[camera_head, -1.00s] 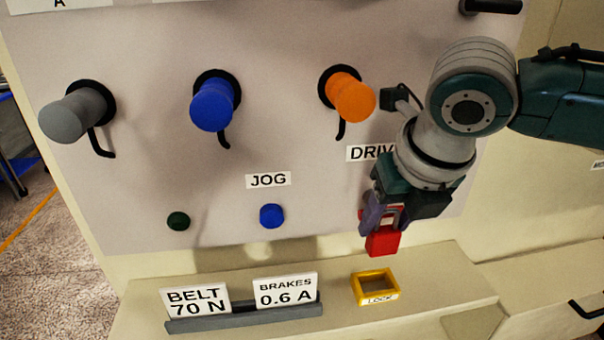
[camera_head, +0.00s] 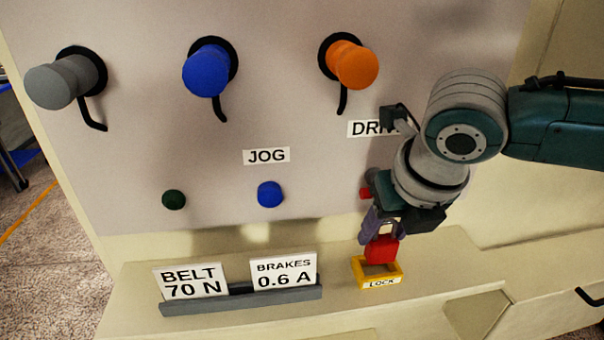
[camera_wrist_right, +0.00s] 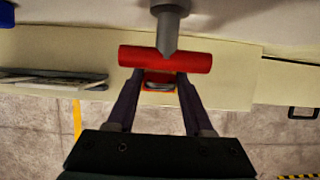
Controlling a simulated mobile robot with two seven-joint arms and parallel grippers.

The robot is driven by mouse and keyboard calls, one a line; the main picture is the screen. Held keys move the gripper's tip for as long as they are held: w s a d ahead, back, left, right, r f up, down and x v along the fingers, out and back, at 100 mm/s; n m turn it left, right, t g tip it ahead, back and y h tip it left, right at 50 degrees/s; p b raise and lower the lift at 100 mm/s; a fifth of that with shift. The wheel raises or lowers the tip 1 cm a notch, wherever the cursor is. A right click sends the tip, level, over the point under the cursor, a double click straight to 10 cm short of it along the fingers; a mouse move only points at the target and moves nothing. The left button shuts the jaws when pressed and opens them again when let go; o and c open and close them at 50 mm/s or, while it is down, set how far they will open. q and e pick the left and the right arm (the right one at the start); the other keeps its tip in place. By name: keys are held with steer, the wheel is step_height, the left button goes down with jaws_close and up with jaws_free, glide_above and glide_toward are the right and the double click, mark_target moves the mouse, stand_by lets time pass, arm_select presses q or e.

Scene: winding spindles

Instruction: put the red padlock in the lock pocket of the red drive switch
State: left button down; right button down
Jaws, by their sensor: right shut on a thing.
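The red padlock (camera_head: 382,250) hangs from my right gripper (camera_head: 382,226), which is shut on its grey shackle. Its body overlaps the back of the yellow open-topped lock pocket (camera_head: 398,280), labelled LOCK, on the ledge. I cannot tell whether it touches the pocket or is inside it. The red drive switch (camera_head: 366,191) on the panel is mostly hidden behind my gripper. In the right wrist view its red bar (camera_wrist_right: 190,61) crosses just beyond the fingers, with part of the padlock (camera_wrist_right: 159,77) between them. My left gripper is not in view.
A grey holder (camera_head: 240,302) with BELT and BRAKES cards stands left of the pocket. The blue jog knob (camera_head: 270,194) and a dark green button (camera_head: 174,200) are on the panel. Grey, blue and orange spindles (camera_head: 352,64) stick out above. The ledge right of the pocket is clear.

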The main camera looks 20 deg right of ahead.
mark_target(386, 243)
steer(key=shift+f, duration=0.1)
stand_by(0.7)
steer(key=shift+p, duration=0.3)
steer(key=shift+p, duration=0.3)
stand_by(0.6)
steer(key=shift+p, duration=0.3)
stand_by(0.3)
steer(key=shift+f+b, duration=1.05)
steer(key=shift+f, duration=0.65)
steer(key=shift+c, duration=1)
jaws_free()
